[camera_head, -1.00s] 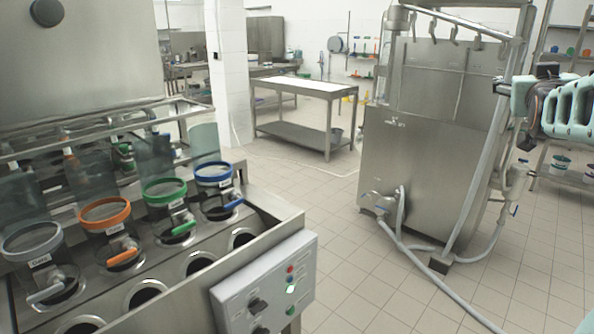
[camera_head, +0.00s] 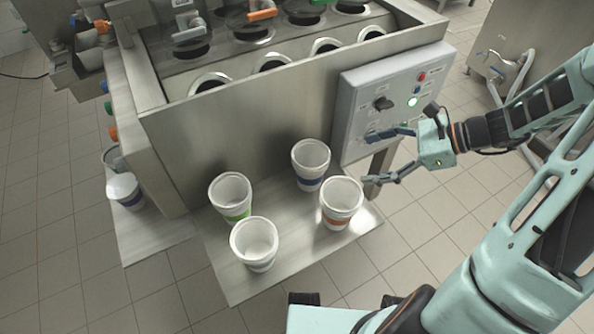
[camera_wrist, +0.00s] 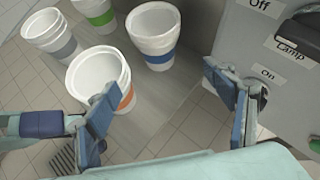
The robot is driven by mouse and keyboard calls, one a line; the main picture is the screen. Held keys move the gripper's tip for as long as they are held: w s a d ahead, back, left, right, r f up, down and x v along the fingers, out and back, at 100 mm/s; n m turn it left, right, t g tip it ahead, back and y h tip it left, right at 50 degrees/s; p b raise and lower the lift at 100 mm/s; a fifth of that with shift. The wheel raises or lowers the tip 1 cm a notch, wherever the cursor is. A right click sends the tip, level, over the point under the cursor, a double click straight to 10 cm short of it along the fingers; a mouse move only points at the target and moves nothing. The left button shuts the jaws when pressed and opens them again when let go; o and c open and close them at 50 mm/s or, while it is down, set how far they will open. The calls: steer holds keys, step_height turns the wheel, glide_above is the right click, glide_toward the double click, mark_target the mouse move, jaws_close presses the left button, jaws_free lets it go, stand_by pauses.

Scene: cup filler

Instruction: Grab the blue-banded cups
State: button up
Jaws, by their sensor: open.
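A white blue-banded cup (camera_head: 311,165) stands upright on the steel shelf at the front of the machine, behind an orange-banded cup (camera_head: 341,205). The orange-banded cup (camera_wrist: 102,82) is close to the left finger.
A green-banded cup (camera_head: 232,196) and a grey-banded cup (camera_head: 255,243) share the shelf (camera_head: 222,268). The control box (camera_head: 392,103), with knobs and lit buttons, juts out just above and behind my gripper. Tiled floor (camera_head: 430,235) lies open to the right.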

mark_target(317, 155)
steer(key=a+y, duration=0.1)
steer(key=a, duration=0.2)
steer(key=w+a+m+y+b, duration=0.1)
steer(key=a, duration=0.2)
steer(key=a+b, duration=0.1)
steer(key=a, duration=0.2)
steer(key=shift+w+f+t+y, duration=0.2)
steer(key=shift+f+t+y, duration=0.1)
steer(key=shift+f+y, duration=0.1)
steer(key=b+x, duration=0.1)
steer(key=x, duration=0.1)
steer(key=b+x, duration=0.1)
steer(key=x, duration=0.2)
steer(key=shift+s+d+f, duration=0.1)
steer(key=shift+s+f, duration=0.1)
steer(key=shift+w+a+f+b, duration=0.1)
steer(key=shift+a+b, duration=0.25)
steer(key=shift+a, duration=0.1)
steer(key=c, duration=0.8)
